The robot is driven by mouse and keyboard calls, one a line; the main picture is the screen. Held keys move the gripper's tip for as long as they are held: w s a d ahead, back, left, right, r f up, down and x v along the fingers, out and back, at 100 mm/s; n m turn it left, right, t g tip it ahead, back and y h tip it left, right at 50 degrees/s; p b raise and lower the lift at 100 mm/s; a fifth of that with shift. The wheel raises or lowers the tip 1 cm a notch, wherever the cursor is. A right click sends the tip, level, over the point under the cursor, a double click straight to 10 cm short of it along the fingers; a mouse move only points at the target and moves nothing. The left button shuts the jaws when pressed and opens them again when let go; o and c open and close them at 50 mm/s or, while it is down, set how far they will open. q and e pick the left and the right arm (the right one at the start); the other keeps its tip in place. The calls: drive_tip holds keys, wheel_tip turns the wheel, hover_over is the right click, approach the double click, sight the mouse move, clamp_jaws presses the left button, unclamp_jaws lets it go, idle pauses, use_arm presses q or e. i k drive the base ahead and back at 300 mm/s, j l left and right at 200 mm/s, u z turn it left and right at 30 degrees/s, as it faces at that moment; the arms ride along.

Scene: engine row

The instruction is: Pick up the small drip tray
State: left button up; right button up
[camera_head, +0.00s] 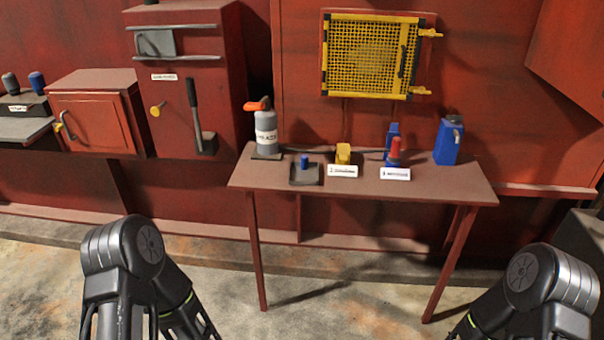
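A small dark tray (306,180), which looks like the drip tray, lies flat on the red-brown table (440,192), left of its middle. A short blue cylinder (304,161) stands on or just behind it; I cannot tell whether it rests in the tray. Parts of both my arms show at the bottom left and bottom right, well in front of the table. Both grippers are outside the picture, below its edge. Nothing of mine touches the tray.
A grey grease can (266,135) with an orange top stands left behind the tray. A yellow block (343,153), labels, a red-and-blue item (394,152) and a blue canister (449,141) stand to the right. A red wall with a yellow mesh panel (370,55) is behind. Floor in front is clear.

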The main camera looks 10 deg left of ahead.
sight(303, 172)
drive_tip(key=i+z, duration=0.25)
drive_tip(key=i, duration=0.25)
drive_tip(key=i+j+z, duration=0.3)
drive_tip(key=i, duration=0.2)
drive_tip(key=l, duration=0.1)
